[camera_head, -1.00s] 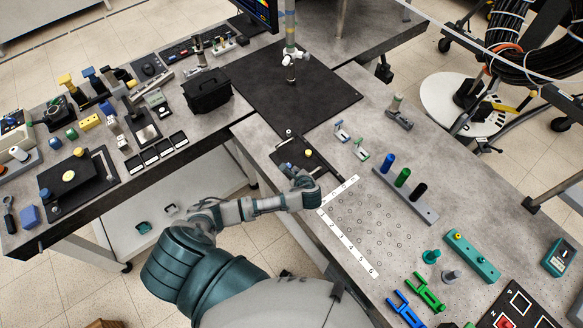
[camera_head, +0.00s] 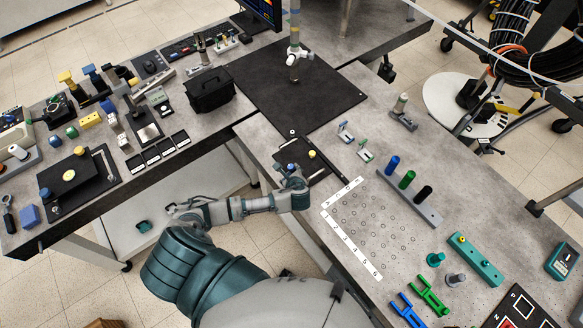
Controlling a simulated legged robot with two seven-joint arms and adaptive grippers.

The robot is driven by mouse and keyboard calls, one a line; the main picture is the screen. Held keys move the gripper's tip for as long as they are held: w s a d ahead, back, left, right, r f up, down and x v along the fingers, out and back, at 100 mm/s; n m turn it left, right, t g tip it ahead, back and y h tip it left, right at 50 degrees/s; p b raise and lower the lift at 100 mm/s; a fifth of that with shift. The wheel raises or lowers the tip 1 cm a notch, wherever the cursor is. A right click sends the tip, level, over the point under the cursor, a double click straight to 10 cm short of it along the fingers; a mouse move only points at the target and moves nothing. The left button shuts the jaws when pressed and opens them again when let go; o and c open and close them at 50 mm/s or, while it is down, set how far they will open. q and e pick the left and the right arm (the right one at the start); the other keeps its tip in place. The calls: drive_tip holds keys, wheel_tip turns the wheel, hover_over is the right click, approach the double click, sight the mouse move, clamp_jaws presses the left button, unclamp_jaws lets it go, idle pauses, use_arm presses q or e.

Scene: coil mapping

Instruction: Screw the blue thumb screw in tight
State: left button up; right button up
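A small black plate (camera_head: 318,170) lies at the left end of the right-hand grey table. A yellow knob (camera_head: 312,154) stands on it. A small blue thumb screw (camera_head: 292,167) shows at the plate's near left side, just beyond my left gripper (camera_head: 291,175). The gripper is at the plate's near edge, with its fingers pointing toward the blue screw. The fingers are small and partly hidden by the wrist, so I cannot tell whether they are open or touch the screw. My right gripper is not in view.
A numbered white strip (camera_head: 350,246) and a field of marked circles lie right of my wrist. A rack (camera_head: 425,208) with blue, green and black cylinders stands beyond. A black mat (camera_head: 330,95) lies behind the plate. A black bin (camera_head: 209,92) stands on the left table.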

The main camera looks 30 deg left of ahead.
use_arm(q)
drive_tip(key=shift+s+d+f, duration=0.25)
drive_tip(key=shift+s+d, duration=0.15)
drive_tip(key=shift+s, duration=0.05)
drive_tip(key=v, duration=0.6)
drive_tip(key=shift+s+a+r, duration=0.1)
drive_tip(key=shift+s+r, duration=0.05)
drive_tip(key=shift+r, duration=0.6)
